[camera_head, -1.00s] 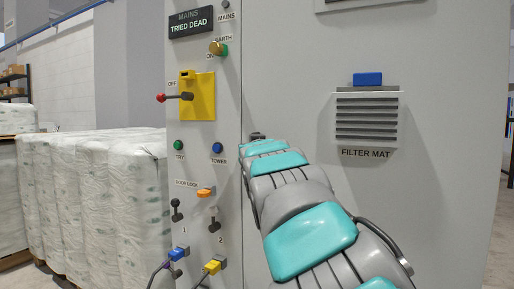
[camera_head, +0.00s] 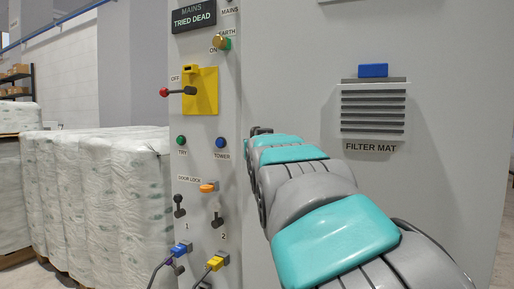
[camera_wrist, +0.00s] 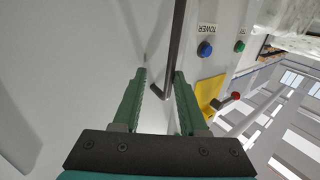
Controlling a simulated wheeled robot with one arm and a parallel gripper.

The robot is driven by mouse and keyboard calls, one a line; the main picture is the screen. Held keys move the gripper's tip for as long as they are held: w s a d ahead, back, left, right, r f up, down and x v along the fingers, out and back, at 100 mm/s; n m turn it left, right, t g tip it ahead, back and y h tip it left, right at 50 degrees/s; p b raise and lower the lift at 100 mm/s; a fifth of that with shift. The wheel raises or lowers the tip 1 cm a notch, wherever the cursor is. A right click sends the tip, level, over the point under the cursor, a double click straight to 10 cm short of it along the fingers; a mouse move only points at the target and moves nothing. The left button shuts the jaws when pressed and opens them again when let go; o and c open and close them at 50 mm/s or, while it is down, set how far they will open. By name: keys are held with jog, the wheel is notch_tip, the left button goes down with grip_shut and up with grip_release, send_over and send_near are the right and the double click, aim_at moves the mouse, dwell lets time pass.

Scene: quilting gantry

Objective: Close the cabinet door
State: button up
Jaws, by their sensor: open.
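The grey cabinet door (camera_head: 440,200) fills the right of the head view and carries the filter mat vent (camera_head: 372,108). Its left edge runs down beside the narrow control panel; I cannot tell whether a gap stands there. In the wrist view the pale door surface (camera_wrist: 70,70) fills the left side. A dark bar handle (camera_wrist: 174,45) reaches down from the top, its bent lower end between my gripper's fingers. My gripper (camera_wrist: 160,75) is open, with a green finger on each side of that end. In the head view my arm largely hides it.
The control panel left of the door holds a yellow switch plate (camera_head: 200,92) with a red-knobbed lever, a blue button (camera_head: 220,142), an orange door lock knob (camera_head: 208,187) and yellow and blue plugs with cables. Wrapped white stacks (camera_head: 100,190) stand at left.

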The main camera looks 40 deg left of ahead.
jog(key=shift+v, duration=1.8)
